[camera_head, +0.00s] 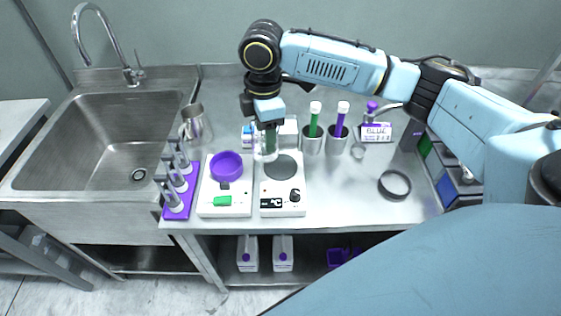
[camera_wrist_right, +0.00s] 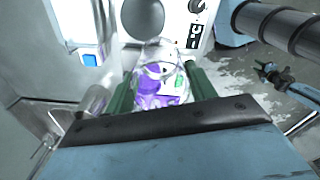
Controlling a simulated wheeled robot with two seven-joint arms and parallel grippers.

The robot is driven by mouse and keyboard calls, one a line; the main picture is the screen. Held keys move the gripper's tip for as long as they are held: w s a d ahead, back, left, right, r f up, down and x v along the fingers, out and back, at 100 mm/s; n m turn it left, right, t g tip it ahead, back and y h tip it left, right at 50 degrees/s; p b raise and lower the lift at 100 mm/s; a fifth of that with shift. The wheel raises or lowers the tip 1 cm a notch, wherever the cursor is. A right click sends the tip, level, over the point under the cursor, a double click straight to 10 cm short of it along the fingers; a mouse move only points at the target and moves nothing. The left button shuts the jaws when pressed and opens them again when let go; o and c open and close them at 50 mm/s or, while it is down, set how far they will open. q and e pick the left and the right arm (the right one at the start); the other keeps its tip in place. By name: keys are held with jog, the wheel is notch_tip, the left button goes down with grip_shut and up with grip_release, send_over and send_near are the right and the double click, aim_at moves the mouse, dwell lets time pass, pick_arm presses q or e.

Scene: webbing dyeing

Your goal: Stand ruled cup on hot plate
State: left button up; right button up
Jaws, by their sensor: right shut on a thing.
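My right gripper (camera_head: 268,138) points down at the back of the table and is shut on a clear glass cup, the ruled cup (camera_head: 266,156). In the right wrist view the cup (camera_wrist_right: 160,60) is between the two green fingers (camera_wrist_right: 160,92); its ruled marks cannot be made out. The white hot plate (camera_head: 270,190) has a round dark grey top (camera_head: 284,166), a black knob and a small display. The cup is at the back left of this round top, not over its middle. Whether it touches anything is unclear. My left gripper is not in view.
Left of the hot plate stand a white scale (camera_head: 208,206) with a purple dish (camera_head: 226,165) and a purple rack (camera_head: 178,212). Behind are a white box (camera_head: 288,133) and metal cups with green (camera_head: 312,142) and purple-handled tools.

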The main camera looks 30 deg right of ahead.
jog(key=n, duration=0.2)
jog(key=d+n, duration=0.1)
jog(key=shift+w+r+p, duration=0.25)
jog(key=shift+p, duration=0.15)
jog(key=n, duration=0.1)
jog(key=d+n, duration=0.1)
jog(key=n, duration=0.1)
jog(key=n+p, duration=0.1)
jog(key=shift+w+d+r+n, duration=0.15)
jog(key=shift+w+d+n, duration=0.1)
jog(key=shift+d+n, duration=0.05)
jog(key=d+n+p, duration=0.2)
jog(key=n, duration=0.4)
send_over(281, 166)
jog(key=shift+n, duration=0.4)
notch_tip(281, 166, down, 10)
jog(key=shift+w+r, duration=0.1)
jog(key=o, duration=0.6)
jog(key=shift+f, duration=0.25)
jog(key=o, duration=0.5)
jog(key=shift+c, duration=0.2)
